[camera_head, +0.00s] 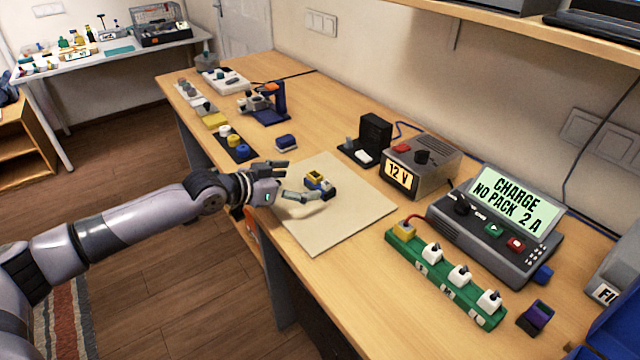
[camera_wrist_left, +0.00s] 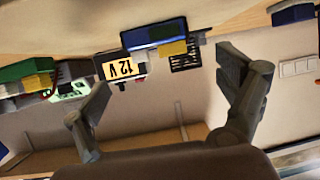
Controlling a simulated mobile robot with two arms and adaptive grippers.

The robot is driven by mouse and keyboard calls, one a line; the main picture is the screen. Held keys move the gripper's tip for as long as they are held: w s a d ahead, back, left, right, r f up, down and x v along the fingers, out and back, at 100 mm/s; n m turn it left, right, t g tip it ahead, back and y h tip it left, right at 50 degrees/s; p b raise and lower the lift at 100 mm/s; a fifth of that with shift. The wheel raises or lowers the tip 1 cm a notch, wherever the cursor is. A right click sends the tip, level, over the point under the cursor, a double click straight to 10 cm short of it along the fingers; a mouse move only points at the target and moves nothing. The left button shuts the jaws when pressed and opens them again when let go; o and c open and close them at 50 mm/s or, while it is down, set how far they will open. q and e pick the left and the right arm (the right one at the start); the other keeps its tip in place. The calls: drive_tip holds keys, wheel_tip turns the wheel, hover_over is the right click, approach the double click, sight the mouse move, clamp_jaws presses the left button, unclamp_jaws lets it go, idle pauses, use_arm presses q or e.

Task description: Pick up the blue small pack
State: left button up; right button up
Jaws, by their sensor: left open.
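A small blue block with a yellow part (camera_head: 316,180) sits on the beige mat (camera_head: 352,208). My left gripper (camera_head: 308,178) is open beside it, with the fingers pointing towards it. In the left wrist view, which looks upside down, the block's blue body (camera_wrist_left: 153,32) shows ahead, between the directions of my spread fingertips (camera_wrist_left: 166,80); nothing is between the pads. I cannot tell by name which is the small pack. My right gripper is not in view.
A grey 12 V supply (camera_head: 419,165) and a charger (camera_head: 497,222) reading "NO PACK" stand behind the mat. A blue stand (camera_head: 272,103) is further left.

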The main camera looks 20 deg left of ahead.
sight(320, 183)
use_arm(q)
drive_tip(key=shift+p+x, duration=0.55)
drive_tip(key=shift+x, duration=3)
drive_tip(key=shift+r, duration=0.1)
drive_tip(key=shift+c, duration=0.3)
drive_tip(key=c, duration=1.3)
